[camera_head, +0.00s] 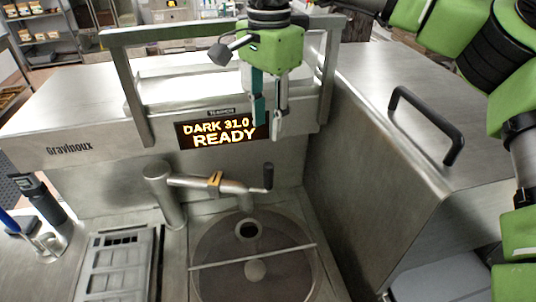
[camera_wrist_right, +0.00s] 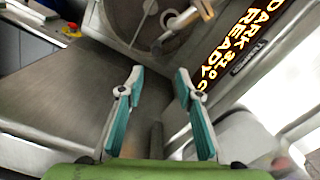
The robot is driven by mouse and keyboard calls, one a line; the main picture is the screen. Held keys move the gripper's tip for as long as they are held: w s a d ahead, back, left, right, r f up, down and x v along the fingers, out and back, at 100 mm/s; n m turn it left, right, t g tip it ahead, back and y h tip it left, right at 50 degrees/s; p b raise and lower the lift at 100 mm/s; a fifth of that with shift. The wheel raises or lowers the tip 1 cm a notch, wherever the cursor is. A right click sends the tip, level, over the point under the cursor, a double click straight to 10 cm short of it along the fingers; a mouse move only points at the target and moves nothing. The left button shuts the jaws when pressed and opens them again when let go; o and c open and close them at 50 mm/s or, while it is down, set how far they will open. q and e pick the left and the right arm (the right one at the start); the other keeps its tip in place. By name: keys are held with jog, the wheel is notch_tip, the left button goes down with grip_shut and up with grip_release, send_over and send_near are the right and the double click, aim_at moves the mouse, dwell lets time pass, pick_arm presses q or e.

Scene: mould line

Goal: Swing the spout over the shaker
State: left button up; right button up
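The metal spout (camera_head: 207,183) runs right from an upright post, with a brown clip and a black-knobbed lever (camera_head: 268,177). Its mouth (camera_head: 247,229) hangs over a round grated bowl (camera_head: 207,257). A rectangular slatted plate (camera_head: 122,266), apparently the shaker, lies left of the bowl; the spout is not above it. My right gripper (camera_head: 268,122) is open and empty, above and behind the spout, in front of the display. In the right wrist view, its fingers (camera_wrist_right: 158,78) are apart and the spout (camera_wrist_right: 188,20) shows beyond them. My left gripper is not in view.
The machine's display (camera_head: 222,132) reads "DARK 31.0 READY". A steel frame (camera_head: 128,85) stands over the machine's top. A steel cabinet with a black handle (camera_head: 428,125) stands at the right. A dark-handled tool and a blue-handled item (camera_head: 10,222) are at the left edge.

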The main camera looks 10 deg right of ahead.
jog(key=p, duration=0.2)
send_over(268, 163)
jog(key=f, duration=0.4)
jog(key=shift+s+f, duration=0.25)
jog(key=shift+s, duration=0.15)
jog(key=f+p, duration=0.1)
jog(key=f, duration=0.1)
jog(key=f+p, duration=0.1)
jog(key=f, duration=0.2)
jog(key=w+f+p, duration=0.1)
jog(key=f, duration=0.1)
jog(key=shift+d+f, duration=0.1)
jog(key=shift+f, duration=0.25)
jog(key=shift+s+f, duration=0.2)
jog(key=shift+f, duration=0.25)
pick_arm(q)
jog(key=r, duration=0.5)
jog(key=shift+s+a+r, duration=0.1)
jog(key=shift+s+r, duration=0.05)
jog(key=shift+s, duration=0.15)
pick_arm(e)
jog(key=shift+w+f, duration=0.1)
grip_shut()
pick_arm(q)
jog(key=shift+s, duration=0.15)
